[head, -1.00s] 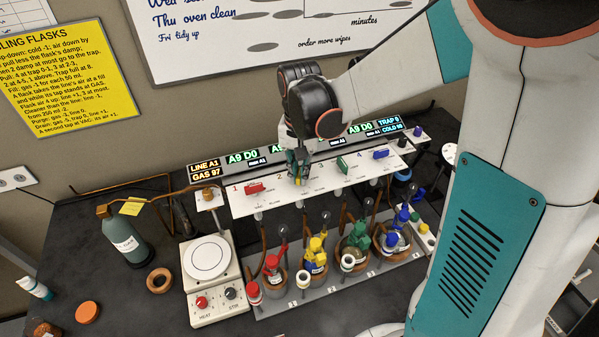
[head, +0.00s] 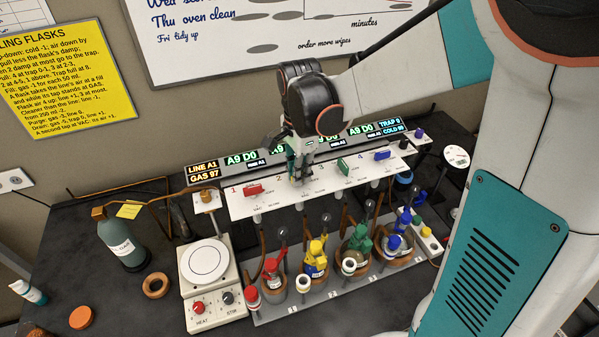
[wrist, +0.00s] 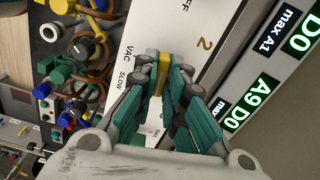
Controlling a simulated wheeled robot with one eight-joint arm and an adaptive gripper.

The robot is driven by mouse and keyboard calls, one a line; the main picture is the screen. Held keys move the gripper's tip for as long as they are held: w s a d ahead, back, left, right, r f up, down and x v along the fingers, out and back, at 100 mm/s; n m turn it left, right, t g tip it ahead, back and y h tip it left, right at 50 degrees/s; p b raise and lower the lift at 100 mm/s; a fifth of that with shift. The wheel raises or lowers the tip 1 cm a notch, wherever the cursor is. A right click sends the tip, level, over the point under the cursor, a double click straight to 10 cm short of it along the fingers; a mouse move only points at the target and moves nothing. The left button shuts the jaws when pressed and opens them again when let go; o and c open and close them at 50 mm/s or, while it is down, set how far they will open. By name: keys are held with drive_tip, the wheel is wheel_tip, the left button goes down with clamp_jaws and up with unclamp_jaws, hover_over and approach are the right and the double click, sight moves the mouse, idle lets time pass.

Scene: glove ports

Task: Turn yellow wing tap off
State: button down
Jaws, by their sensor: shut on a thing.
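The white tap panel (head: 318,190) carries a row of wing taps, numbered 1 to 4. The yellow wing tap (wrist: 160,72) is at number 2, between the fingers of my gripper (wrist: 166,80) in the wrist view. My gripper is shut on its wing. Around it I read OFF, VAC, SLOW and part of GAS; the fingers cover part of the markings. In the head view my gripper (head: 297,174) reaches down to the panel and hides most of this tap, so its exact setting is hard to tell.
The red tap (head: 253,190) is left of my gripper; the green tap (head: 342,166) and blue tap (head: 381,155) are right. Lit displays (head: 240,159) stand close behind. Flasks with coloured tops, such as the yellow one (head: 316,252), stand in front, beside a hotplate (head: 205,259).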

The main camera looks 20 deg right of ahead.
drive_tip(key=shift+m, duration=0.6)
drive_tip(key=c, duration=1.7)
unclamp_jaws()
drive_tip(key=shift+o, duration=0.2)
drive_tip(key=shift+r, duration=0.1)
wheel_tip(320, 180, up, 12)
drive_tip(key=shift+s, duration=0.1)
